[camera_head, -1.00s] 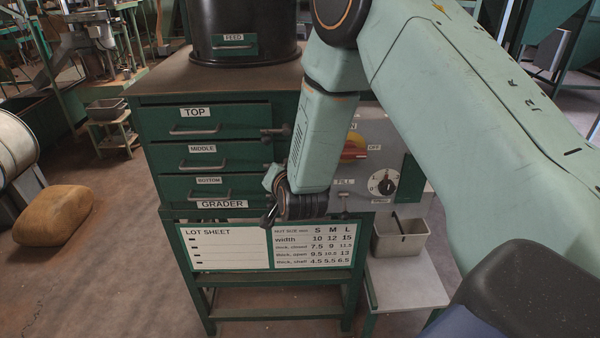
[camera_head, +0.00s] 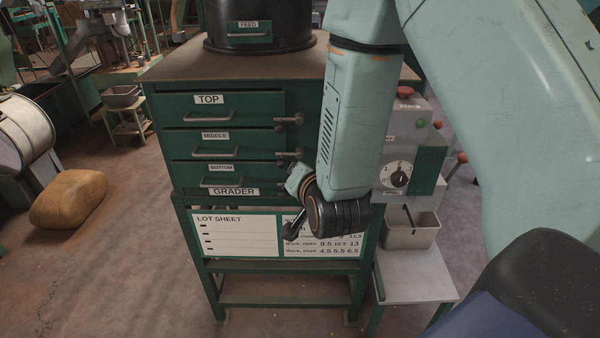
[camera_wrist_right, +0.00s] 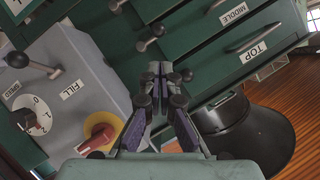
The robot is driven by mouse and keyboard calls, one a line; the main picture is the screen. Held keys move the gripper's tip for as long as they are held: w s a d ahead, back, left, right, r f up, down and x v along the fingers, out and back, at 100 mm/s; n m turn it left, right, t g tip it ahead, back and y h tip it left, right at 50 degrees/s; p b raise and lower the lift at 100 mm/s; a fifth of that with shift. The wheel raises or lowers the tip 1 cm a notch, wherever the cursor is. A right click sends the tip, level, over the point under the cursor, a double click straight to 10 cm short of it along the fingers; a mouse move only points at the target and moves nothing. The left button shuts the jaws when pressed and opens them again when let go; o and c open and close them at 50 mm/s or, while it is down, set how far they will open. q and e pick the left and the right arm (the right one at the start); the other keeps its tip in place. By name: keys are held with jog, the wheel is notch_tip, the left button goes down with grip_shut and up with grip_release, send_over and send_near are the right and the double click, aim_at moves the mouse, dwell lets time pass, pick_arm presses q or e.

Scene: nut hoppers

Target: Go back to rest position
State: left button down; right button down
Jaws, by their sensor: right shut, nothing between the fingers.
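My right arm comes in from the right in the head view and hangs in front of the green grader cabinet (camera_head: 240,267). My right gripper (camera_head: 292,228) is beside the cabinet's lower front, over the lot sheet and size chart (camera_head: 237,235), hiding part of the chart. In the right wrist view the fingers of my right gripper (camera_wrist_right: 161,78) are together with nothing between them. They point toward the cabinet's drawer fronts and latch knobs. My left gripper is not in view.
The cabinet has top (camera_head: 225,106), middle (camera_head: 222,145) and bottom (camera_head: 222,181) drawers, all looking shut. A control box (camera_head: 412,130) with a dial (camera_head: 398,178) sits at its right, above a metal bin (camera_head: 410,234). A brown sack (camera_head: 70,198) lies on the open floor at left.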

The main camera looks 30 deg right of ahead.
jog(key=shift+v, duration=0.9)
